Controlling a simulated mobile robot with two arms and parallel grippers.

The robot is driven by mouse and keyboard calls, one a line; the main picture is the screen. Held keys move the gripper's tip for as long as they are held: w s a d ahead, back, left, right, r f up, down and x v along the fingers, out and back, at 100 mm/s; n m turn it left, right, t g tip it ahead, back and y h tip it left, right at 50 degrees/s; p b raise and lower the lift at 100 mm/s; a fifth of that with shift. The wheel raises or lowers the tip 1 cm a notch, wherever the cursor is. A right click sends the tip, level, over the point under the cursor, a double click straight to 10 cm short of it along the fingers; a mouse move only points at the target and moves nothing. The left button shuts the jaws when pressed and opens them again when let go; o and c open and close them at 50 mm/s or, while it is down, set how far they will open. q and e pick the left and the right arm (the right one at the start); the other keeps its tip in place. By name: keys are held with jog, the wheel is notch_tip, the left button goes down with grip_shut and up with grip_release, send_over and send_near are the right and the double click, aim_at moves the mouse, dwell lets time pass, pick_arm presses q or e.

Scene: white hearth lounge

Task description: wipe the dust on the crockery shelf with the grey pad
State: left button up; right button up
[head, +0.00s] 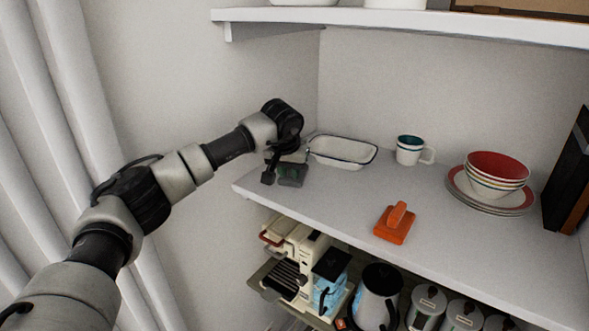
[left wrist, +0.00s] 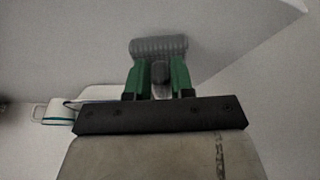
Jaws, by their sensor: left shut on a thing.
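The crockery shelf (head: 340,200) is the pale board across the middle of the head view. The grey pad (head: 292,180) is at its left end, in front of the white dish. My left gripper (head: 284,168) is shut on the pad. In the left wrist view the green fingers (left wrist: 158,80) close on its dark handle, and the ribbed grey pad (left wrist: 158,46) shows beyond them. I cannot tell whether the pad touches the shelf. I cannot make out any dust in either view. My right gripper is in neither view.
On the shelf stand a white blue-rimmed dish (head: 342,152), a mug (head: 409,150), a red bowl (head: 497,168) on plates, and an orange handled block (head: 394,224). A dark panel (head: 568,180) stands at right. An upper shelf (head: 420,24) overhangs. The front middle is mostly clear.

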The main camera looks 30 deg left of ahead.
pick_arm(q)
jog(key=r, duration=0.2)
jog(key=r+p, duration=0.1)
jog(key=r, duration=0.1)
jog(key=shift+s+a+r, duration=0.15)
jog(key=shift+s+a, duration=0.05)
jog(key=shift+r, duration=1)
notch_tip(320, 180, up, 3)
jog(key=shift+f, duration=0.1)
dwell(0.4)
